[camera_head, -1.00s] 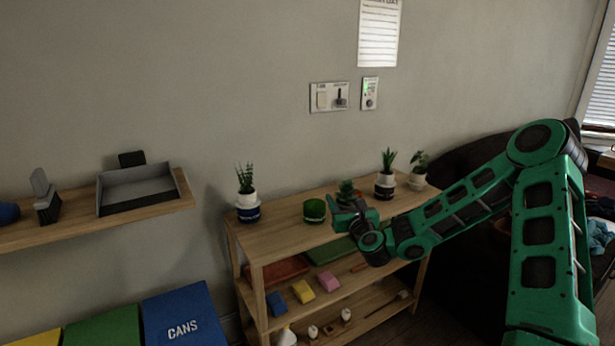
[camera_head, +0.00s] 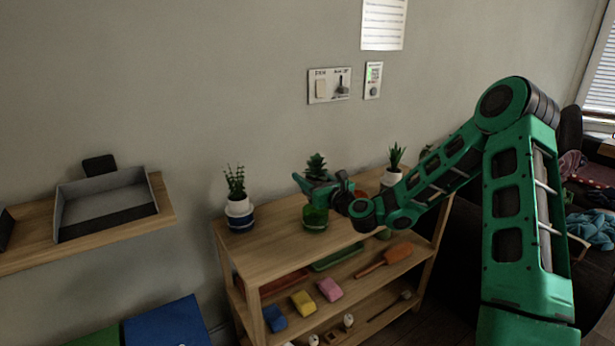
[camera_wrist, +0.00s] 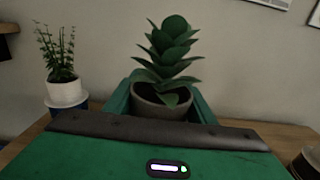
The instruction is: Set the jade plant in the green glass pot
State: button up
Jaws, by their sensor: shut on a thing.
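The jade plant (camera_head: 316,165), with thick dark green leaves, is held by my gripper (camera_head: 318,188). In the wrist view the jade plant (camera_wrist: 168,55) stands upright in a small grey pot (camera_wrist: 161,102), between the two green fingers of my gripper (camera_wrist: 162,100). The green glass pot (camera_head: 315,221) stands on the shelf top, directly below my gripper in the head view. My fingers cover the grey pot there, so I cannot tell whether its base is inside the green glass pot's rim. The green glass pot is hidden in the wrist view.
The wooden shelf (camera_head: 262,253) carries a spiky plant in a white-and-blue pot (camera_head: 240,216) at left; it also shows in the wrist view (camera_wrist: 65,90). Another potted plant (camera_head: 394,170) stands at right, partly behind my arm. Shelf top is bare between the left plant and green pot.

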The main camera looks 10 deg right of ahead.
jog(key=shift+f, duration=2.8)
jog(key=shift+s, duration=0.15)
jog(key=shift+f, duration=0.55)
jog(key=o, duration=0.9)
jog(key=shift+s+f, duration=0.1)
jog(key=v, duration=1)
jog(key=shift+d, duration=0.1)
jog(key=shift+s, duration=0.25)
